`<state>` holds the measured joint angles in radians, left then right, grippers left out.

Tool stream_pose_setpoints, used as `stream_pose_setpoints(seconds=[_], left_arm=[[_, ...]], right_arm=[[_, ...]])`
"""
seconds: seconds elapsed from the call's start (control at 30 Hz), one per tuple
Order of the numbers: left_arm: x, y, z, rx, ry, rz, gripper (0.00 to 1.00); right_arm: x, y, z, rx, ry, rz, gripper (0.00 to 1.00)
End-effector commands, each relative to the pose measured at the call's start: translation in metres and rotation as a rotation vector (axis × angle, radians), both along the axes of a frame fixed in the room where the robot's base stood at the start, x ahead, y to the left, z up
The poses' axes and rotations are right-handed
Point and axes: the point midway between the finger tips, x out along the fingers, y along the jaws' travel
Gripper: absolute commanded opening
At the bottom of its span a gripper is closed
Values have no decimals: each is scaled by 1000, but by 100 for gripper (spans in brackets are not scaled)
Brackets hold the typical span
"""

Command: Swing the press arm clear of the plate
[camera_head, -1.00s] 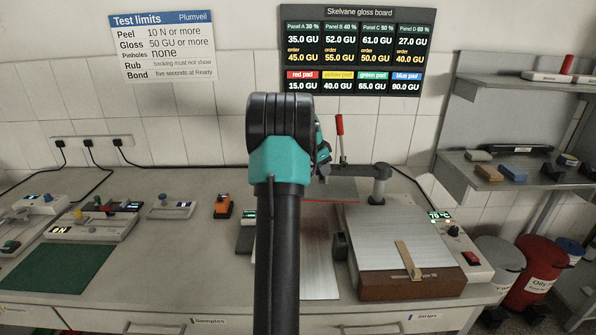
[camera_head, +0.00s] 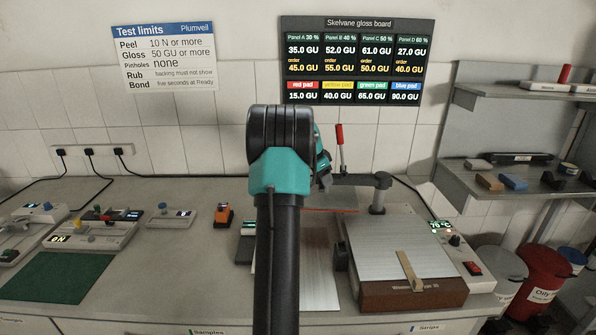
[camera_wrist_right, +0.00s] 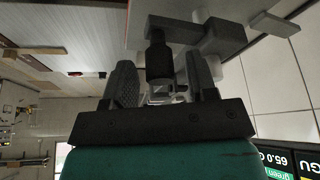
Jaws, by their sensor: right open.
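The press arm (camera_head: 350,180) is a dark bar reaching left from its grey post (camera_head: 378,196) at the back of the heated plate (camera_head: 392,238). In the head view it points left past the plate's back left corner, not across the plate's middle. A red-handled lever (camera_head: 340,140) stands up near its free end. My right gripper (camera_head: 323,172) is at that free end, partly hidden by my own wrist. In the right wrist view the gripper (camera_wrist_right: 161,76) is open, with a dark cylinder (camera_wrist_right: 158,58) of the press between its fingers; contact cannot be told. My left gripper is out of view.
A wooden strip (camera_head: 409,270) lies on the plate's front. A metal sheet (camera_head: 315,270) lies left of the plate, partly behind my arm. An orange device (camera_head: 223,214) and a green mat (camera_head: 58,277) are farther left.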

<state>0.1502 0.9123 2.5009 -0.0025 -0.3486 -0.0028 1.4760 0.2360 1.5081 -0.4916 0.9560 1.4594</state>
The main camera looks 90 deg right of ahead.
Motion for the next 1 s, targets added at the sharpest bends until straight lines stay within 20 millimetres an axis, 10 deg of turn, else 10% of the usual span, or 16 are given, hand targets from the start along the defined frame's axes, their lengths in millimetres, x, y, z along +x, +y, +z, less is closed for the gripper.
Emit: stream_pose_setpoints(seconds=[1.0], left_arm=[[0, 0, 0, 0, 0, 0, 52]], right_arm=[[54, 27, 146, -4, -1, 2, 52]])
